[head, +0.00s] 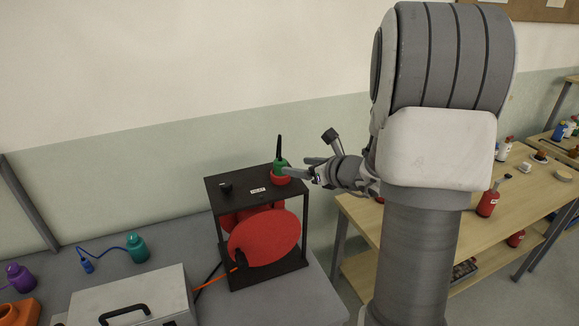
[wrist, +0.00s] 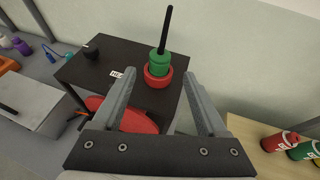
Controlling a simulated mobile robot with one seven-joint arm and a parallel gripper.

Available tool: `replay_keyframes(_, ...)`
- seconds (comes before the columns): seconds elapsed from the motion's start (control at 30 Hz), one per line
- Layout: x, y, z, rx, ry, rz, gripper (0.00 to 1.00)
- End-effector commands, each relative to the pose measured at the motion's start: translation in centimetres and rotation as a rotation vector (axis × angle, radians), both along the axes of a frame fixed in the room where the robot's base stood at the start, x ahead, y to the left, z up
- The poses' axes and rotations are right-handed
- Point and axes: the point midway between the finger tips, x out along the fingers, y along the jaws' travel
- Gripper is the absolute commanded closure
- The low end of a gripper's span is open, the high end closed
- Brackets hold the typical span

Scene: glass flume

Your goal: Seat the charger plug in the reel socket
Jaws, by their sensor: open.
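The green charger plug (head: 279,163), with a black stalk rising from it, stands about upright in the red ring-shaped reel socket (head: 281,180) on the black reel frame. In the wrist view the green plug (wrist: 159,62) sits inside the rim of the red socket (wrist: 157,79); its lower end is hidden there, so its depth cannot be told. My gripper (head: 303,167) is open, just right of the plug in the head view. In the wrist view my gripper (wrist: 158,78) points toward the plug and socket, with nothing held between the fingers.
The black frame (head: 240,190) carries a black knob (head: 225,187), a white label and a red reel disc (head: 264,236) below. A grey case (head: 130,295) and a teal bottle (head: 138,248) stand left. A wooden bench (head: 360,212) with bottles is at right.

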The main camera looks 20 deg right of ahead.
Motion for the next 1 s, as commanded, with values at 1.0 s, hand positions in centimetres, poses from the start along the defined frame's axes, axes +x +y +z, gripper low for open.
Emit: replay_keyframes(1.0, -3.4, 5.2, 3.2, -0.209, -0.046, 0.252, 0.24)
